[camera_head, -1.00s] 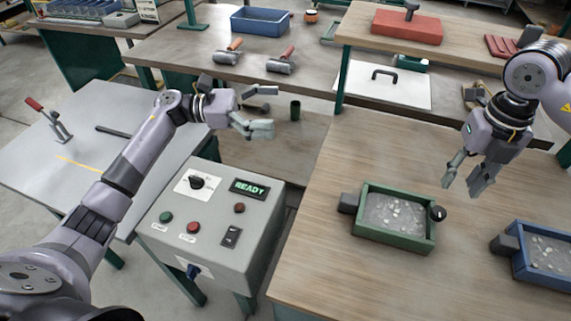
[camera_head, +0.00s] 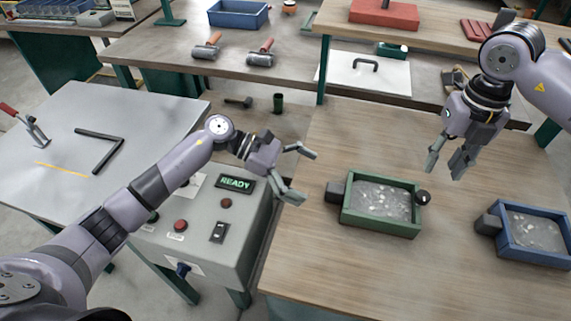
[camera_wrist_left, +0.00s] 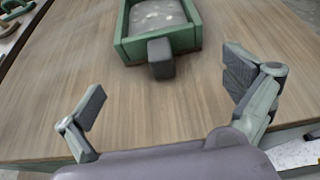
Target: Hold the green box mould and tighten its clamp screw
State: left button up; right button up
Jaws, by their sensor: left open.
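The green box mould (camera_head: 381,218) sits on the wooden table, holding grey material with pale pieces. A dark grey block (camera_head: 334,192) sticks out from its left side, and a black round knob (camera_head: 423,197), seemingly the clamp screw, is on its right side. My left gripper (camera_head: 300,174) is open and empty, left of the mould and apart from it. In the left wrist view the mould (camera_wrist_left: 188,38) and its dark block (camera_wrist_left: 160,59) lie ahead, between the spread fingers (camera_wrist_left: 165,95). My right gripper (camera_head: 445,165) is above and right of the mould, apart from it, fingers spread and empty.
A blue box mould (camera_head: 533,258) stands to the right on the same table. A grey control box (camera_head: 205,235) reading READY is at the left table edge, below my left arm. The wood in front of the green mould is clear.

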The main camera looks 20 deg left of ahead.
aim_at(337, 191)
pick_arm(q)
jog(key=x, duration=0.8)
jog(key=shift+c, duration=0.4)
jog(key=c, duration=0.5)
jog(key=shift+f, duration=0.1)
grip_shut()
dwell(0.7)
